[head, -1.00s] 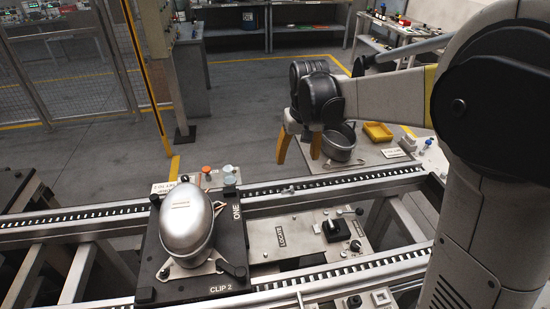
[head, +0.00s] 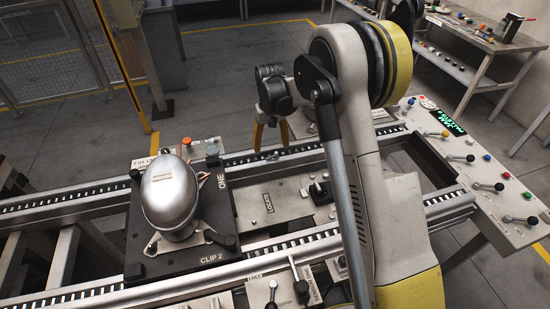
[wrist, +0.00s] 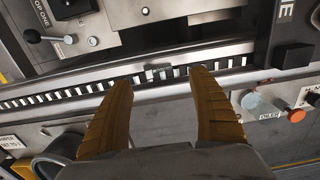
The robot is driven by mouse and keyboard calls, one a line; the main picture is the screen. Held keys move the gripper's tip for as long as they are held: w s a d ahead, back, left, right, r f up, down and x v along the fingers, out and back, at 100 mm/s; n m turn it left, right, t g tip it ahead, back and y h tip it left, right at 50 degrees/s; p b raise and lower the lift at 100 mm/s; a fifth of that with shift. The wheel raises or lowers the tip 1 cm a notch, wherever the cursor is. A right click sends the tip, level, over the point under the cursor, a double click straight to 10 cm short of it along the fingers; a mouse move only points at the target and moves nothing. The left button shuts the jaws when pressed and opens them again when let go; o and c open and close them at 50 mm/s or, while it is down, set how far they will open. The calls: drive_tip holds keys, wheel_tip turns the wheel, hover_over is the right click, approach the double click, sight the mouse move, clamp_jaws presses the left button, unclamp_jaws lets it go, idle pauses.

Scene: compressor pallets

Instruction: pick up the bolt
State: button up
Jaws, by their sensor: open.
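A small grey piece, which looks like the bolt (head: 272,155), lies on the far conveyor rail, right of the pallet marked ONE. In the wrist view the bolt (wrist: 158,72) shows on the rail edge, just beyond and between the fingertips. It is small, and its exact shape is hard to tell. My gripper (head: 271,140) has yellow fingers pointing down, just above and behind the bolt in the head view. In the wrist view my gripper (wrist: 161,80) is open, with nothing between its fingers.
A black pallet (head: 228,225) carrying a silver compressor dome (head: 170,195) stands on the rails at left. A plate marked LOCATE (head: 266,203) lies between the rails. A control panel (head: 500,205) with knobs is at right. Orange and grey caps (wrist: 297,116) stand near the rail.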

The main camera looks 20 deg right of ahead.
sight(272, 156)
wheel_tip(272, 156, down, 5)
drive_tip(key=shift+s+d+r+b, duration=0.1)
drive_tip(key=shift+d+b, duration=0.05)
drive_tip(key=shift+b, duration=0.95)
drive_tip(key=shift+r, duration=0.1)
clamp_jaws()
